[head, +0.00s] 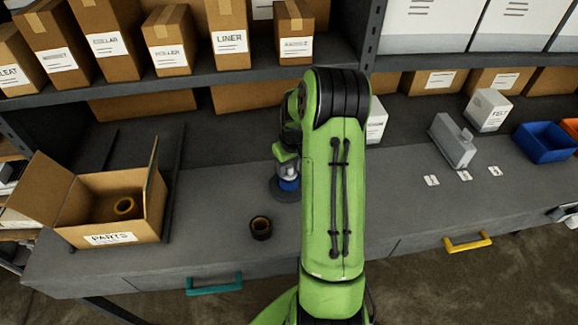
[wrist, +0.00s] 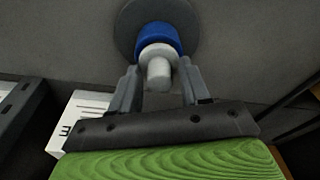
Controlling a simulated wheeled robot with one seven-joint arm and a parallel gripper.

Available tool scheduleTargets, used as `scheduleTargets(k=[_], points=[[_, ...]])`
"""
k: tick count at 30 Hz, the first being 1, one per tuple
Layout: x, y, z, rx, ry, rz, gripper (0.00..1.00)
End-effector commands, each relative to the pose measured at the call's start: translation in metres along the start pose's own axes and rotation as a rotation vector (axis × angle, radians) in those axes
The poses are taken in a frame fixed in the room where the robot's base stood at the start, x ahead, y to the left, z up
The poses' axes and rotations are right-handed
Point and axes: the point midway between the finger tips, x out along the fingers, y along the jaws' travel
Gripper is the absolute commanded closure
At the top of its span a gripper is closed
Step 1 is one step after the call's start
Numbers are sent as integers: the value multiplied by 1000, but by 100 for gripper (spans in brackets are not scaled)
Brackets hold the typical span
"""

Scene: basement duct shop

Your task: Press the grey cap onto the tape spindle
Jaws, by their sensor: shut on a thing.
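The grey cap (wrist: 158,72), pale with a round knob, sits between the fingers of my gripper (wrist: 158,78) in the wrist view. My gripper (head: 287,168) is shut on it, partly hidden behind my green arm in the head view. Right beyond the cap is a blue roll (wrist: 158,38) on the tape spindle, whose dark round base (wrist: 128,28) rests on the bench. In the head view the blue roll (head: 289,185) and base (head: 282,194) show just below my gripper. The cap lines up with the roll; I cannot tell whether it is fully seated. The spindle's post is hidden.
A dark roll (head: 261,228) stands on the bench near the front. An open PARTS box (head: 95,222) with a brown roll (head: 126,208) is at left. A grey dispenser (head: 452,142), white box (head: 488,110) and blue bin (head: 543,143) are at right. A shelf of boxes overhangs behind.

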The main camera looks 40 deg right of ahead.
Motion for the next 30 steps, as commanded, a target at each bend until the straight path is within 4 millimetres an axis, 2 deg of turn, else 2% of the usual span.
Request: scheduleTargets(k=[11,12,17,23,28,30], points=[[0,0,0,0,0,0,82],[0,0,0,0,0,0,49],[1,0,0,0,0,0,25],[1,0,0,0,0,0,24],[1,0,0,0,0,0,0],[1,0,0,0,0,0,0]])
